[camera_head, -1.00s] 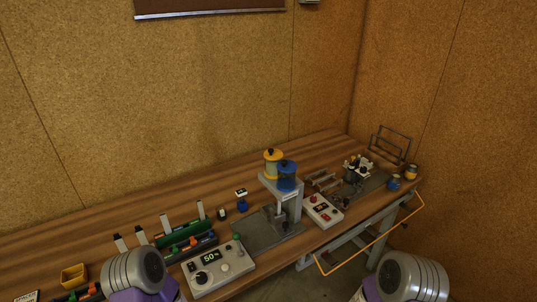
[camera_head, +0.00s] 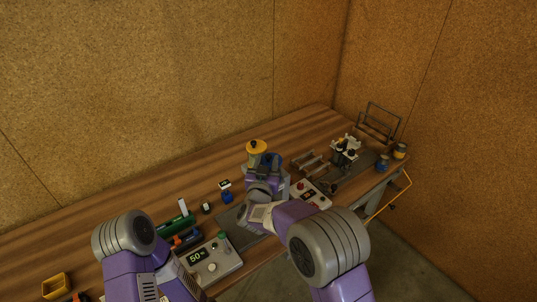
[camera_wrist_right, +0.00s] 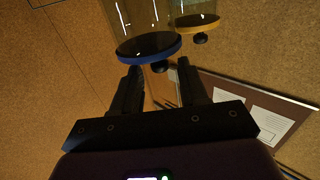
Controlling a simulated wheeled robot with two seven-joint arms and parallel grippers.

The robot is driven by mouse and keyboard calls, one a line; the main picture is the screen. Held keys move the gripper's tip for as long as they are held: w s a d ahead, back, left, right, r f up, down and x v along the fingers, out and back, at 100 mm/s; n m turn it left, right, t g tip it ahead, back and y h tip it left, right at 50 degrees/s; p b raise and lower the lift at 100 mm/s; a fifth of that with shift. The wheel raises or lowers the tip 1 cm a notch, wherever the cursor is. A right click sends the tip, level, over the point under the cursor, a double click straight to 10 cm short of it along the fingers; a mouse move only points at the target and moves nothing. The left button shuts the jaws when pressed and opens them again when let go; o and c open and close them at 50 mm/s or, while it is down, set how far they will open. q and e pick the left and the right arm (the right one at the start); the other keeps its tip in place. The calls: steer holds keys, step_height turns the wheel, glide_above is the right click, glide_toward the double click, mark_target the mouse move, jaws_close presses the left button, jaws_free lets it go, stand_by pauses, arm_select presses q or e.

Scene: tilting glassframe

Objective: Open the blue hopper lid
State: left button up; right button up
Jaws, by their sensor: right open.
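The blue hopper lid (camera_wrist_right: 148,48) is a round disc with a dark knob (camera_wrist_right: 157,67), on a clear hopper. In the right wrist view the picture is inverted and the lid looks shut. My right gripper (camera_wrist_right: 159,68) is open, with its two dark fingers on either side of the knob's place in the picture; contact cannot be told. In the head view my right gripper (camera_head: 268,164) is over the blue lid (camera_head: 277,159) and hides most of it. My left arm shows at lower left, but its gripper is out of view.
The hopper with the yellow lid (camera_head: 257,146) stands close beside the blue one. A control box (camera_head: 212,262) and a red-buttoned box (camera_head: 312,194) flank the hopper stand. A wire rack (camera_head: 378,121) and small jars (camera_head: 399,151) stand at the right end of the bench (camera_head: 140,224).

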mark_target(268, 158)
steer(key=shift+w+d, duration=0.15)
steer(key=shift+w, duration=0.65)
steer(key=shift+w+d, duration=0.1)
steer(key=shift+w, duration=0.65)
jaws_close()
